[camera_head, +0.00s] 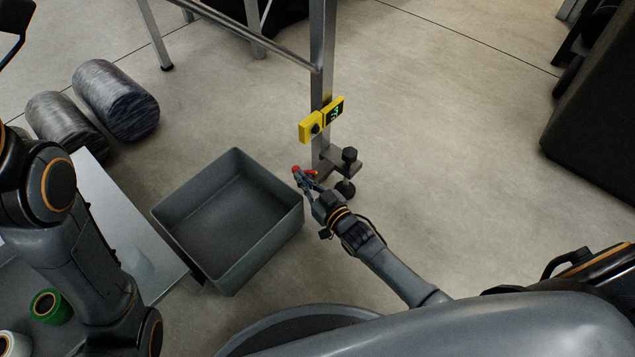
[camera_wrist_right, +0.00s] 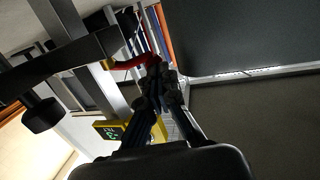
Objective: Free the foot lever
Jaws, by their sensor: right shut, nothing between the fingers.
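The foot lever (camera_head: 309,173) is a small red-orange bar low on the gantry's metal post (camera_head: 320,75). In the right wrist view the red lever (camera_wrist_right: 131,63) runs from the post to the fingertips. My right gripper (camera_head: 302,179) is shut with nothing held, its fingertips right at the lever's end; I cannot tell whether they touch it. The post's foot bracket (camera_head: 340,158) carries a dark screw knob (camera_head: 349,154) and a round black foot pad (camera_head: 346,189). My left arm shows at the left, but its gripper is out of view.
A yellow unit with a green display (camera_head: 335,110) is on the post above the lever. An open grey bin (camera_head: 254,252) stands just left of the gripper. A table with a green roll (camera_head: 50,306) and dark rolls (camera_head: 116,99) lie left.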

